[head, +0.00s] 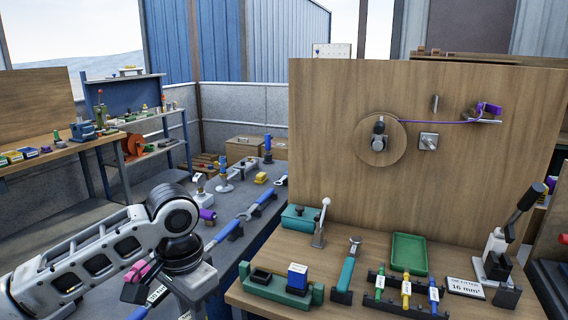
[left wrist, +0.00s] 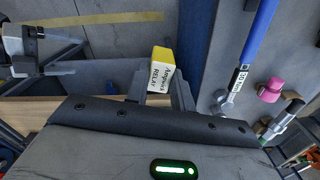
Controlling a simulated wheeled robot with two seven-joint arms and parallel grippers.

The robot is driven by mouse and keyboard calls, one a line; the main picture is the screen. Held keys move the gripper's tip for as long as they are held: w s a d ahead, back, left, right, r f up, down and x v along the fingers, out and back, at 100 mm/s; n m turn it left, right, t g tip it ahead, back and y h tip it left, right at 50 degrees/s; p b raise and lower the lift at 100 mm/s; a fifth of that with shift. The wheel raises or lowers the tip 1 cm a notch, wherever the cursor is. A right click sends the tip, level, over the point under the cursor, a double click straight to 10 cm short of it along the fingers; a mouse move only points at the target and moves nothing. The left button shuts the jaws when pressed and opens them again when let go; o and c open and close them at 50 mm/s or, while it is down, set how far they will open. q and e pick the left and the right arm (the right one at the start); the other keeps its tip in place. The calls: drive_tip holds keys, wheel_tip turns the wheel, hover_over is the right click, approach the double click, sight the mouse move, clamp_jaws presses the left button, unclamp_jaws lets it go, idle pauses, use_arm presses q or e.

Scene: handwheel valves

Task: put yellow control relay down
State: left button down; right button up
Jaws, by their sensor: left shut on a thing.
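The yellow control relay (left wrist: 161,68) is a small yellow block with a white, printed label face. It shows in the left wrist view between the fingertips of my left gripper (left wrist: 162,82). The gripper is shut on it. Below the relay in that view are grey floor and a bench edge; I cannot tell its height above them. In the head view my left arm reaches in from the lower left, and its fingers and the relay are hidden or out of frame. My right gripper is in neither view.
A green holder (head: 258,286) on the wooden bench carries a blue block (head: 297,274) beside a dark slot. A green tray (head: 409,252) looks empty. The grey side bench (head: 228,205) holds blue-handled wrenches (head: 262,201) and a yellow item (head: 261,178). A wooden panel (head: 480,190) stands behind.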

use_arm(q)
drive_tip(key=s+a+f+n, duration=0.1)
drive_tip(key=s+a+n, duration=0.2)
drive_tip(key=s+n, duration=0.3)
drive_tip(key=shift+s+a+n, duration=0.3)
drive_tip(key=shift+a+n, duration=0.05)
drive_tip(key=shift+n, duration=0.35)
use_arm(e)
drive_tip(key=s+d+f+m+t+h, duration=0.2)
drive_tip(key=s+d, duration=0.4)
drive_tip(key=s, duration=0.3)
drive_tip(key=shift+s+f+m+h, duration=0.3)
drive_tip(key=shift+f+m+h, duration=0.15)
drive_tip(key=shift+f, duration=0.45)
